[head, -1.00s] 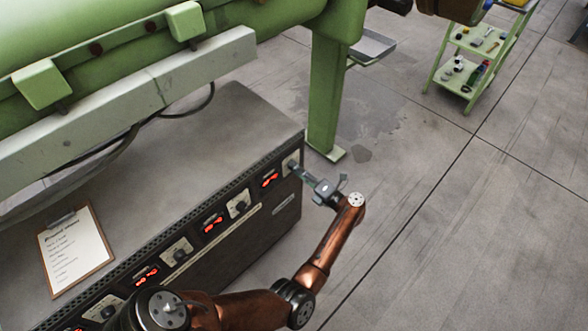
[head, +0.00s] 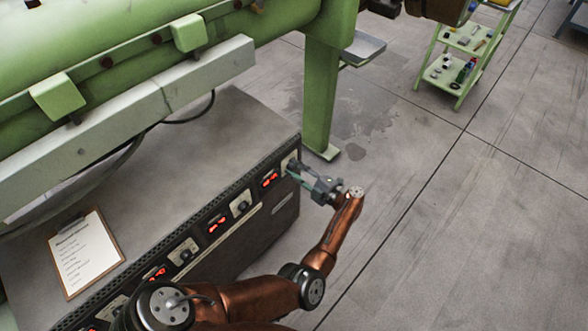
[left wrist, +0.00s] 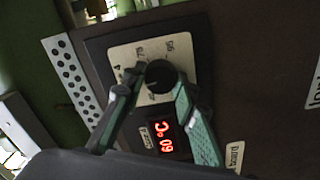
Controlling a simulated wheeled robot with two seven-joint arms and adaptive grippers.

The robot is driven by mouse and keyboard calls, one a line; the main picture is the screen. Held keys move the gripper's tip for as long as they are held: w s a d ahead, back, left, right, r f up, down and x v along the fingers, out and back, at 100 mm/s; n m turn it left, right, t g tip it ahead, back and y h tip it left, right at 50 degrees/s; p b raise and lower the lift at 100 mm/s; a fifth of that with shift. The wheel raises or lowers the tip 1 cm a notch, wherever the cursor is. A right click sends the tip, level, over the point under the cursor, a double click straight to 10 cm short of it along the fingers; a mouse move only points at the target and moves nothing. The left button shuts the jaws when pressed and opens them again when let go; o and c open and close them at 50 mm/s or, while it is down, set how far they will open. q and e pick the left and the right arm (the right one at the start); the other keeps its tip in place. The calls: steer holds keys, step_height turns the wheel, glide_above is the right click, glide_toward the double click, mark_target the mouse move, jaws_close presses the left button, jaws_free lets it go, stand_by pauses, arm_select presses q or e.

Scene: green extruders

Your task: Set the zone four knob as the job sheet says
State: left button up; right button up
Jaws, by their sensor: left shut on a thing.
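The zone four knob (left wrist: 159,76) is black and round on a pale dial plate (left wrist: 128,58), seen rotated in the left wrist view. My left gripper (left wrist: 152,90) has one finger on each side of the knob and is shut on it. In the head view, my left gripper (head: 300,172) is at the far right dial of the dark control cabinet (head: 272,225), hiding most of that knob. A red display (left wrist: 164,138) glows beside the dial. The job sheet (head: 86,255) lies on a clipboard on the cabinet top; its small writing is unreadable. My right gripper is not visible.
Several other knobs and red displays line the cabinet front, including a knob (head: 241,205) left of the gripper. The green machine (head: 150,50) overhangs the cabinet, with a leg (head: 322,95) behind the gripper. The floor at right is open; a green cart (head: 455,60) stands far back.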

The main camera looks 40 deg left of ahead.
arm_select(q)
steer(key=shift+w+m, duration=0.1)
steer(key=shift+m, duration=0.2)
stand_by(0.4)
steer(key=o, duration=1.1)
steer(key=shift+o, duration=0.2)
steer(key=s+d, duration=0.1)
steer(key=d, duration=1.1)
